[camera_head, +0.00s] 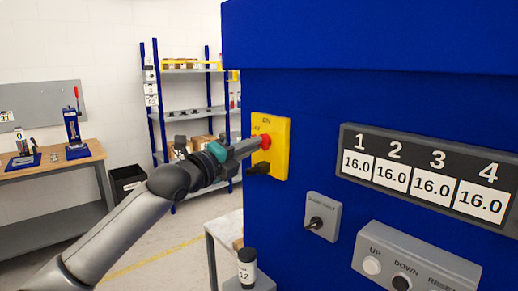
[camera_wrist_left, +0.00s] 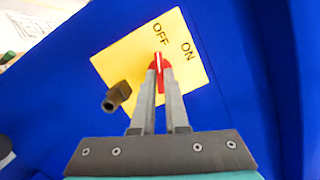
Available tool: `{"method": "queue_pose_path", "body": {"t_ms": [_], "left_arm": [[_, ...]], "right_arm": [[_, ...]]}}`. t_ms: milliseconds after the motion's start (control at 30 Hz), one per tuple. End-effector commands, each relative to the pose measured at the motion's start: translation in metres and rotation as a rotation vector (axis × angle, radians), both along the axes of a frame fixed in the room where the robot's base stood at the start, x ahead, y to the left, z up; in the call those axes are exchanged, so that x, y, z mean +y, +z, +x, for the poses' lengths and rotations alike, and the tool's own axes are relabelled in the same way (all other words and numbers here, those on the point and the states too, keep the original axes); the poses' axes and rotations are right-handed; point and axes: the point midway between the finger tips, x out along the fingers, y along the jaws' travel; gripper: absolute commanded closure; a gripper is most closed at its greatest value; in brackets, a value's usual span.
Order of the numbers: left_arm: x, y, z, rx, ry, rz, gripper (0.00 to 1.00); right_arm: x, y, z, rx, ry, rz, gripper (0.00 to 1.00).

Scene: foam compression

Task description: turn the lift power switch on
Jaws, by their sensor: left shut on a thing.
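The lift power switch is a yellow plate (camera_head: 284,150) on the side of the blue machine, with a red knob (camera_head: 265,142). In the left wrist view the plate (camera_wrist_left: 117,62) carries the words OFF and ON, and the white line on the red knob (camera_wrist_left: 159,62) points toward OFF. My left gripper (camera_head: 256,144) reaches in from the left and is shut on the red knob; its fingers (camera_wrist_left: 160,78) lie on either side of it and hide part of it. A dark handle (camera_head: 259,169) sticks out below the knob. My right gripper is in no view.
The blue machine (camera_head: 300,100) fills the right side, with a counter display (camera_head: 425,180), a small grey switch box (camera_head: 324,217) and a button box (camera_head: 415,262). A black-lidded jar (camera_head: 247,268) stands low in front. Shelves (camera_head: 190,110) and a workbench (camera_head: 55,165) stand behind.

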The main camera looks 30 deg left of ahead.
Motion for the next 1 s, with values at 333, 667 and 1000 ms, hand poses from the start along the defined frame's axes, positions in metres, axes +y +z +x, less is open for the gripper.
{"method": "queue_pose_path", "body": {"t_ms": [333,667,1000], "left_arm": [[0.0007,-0.0006,0.0002,-0.052,0.001,0.127,1.00],[0.0026,-0.0023,0.0003,-0.137,0.001,0.344,1.00],[0.0026,-0.0026,0.0010,-0.253,0.000,0.612,1.00]], "right_arm": [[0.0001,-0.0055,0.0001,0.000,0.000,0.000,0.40],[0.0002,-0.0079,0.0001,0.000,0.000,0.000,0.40],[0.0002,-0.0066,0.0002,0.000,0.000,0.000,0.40]]}}
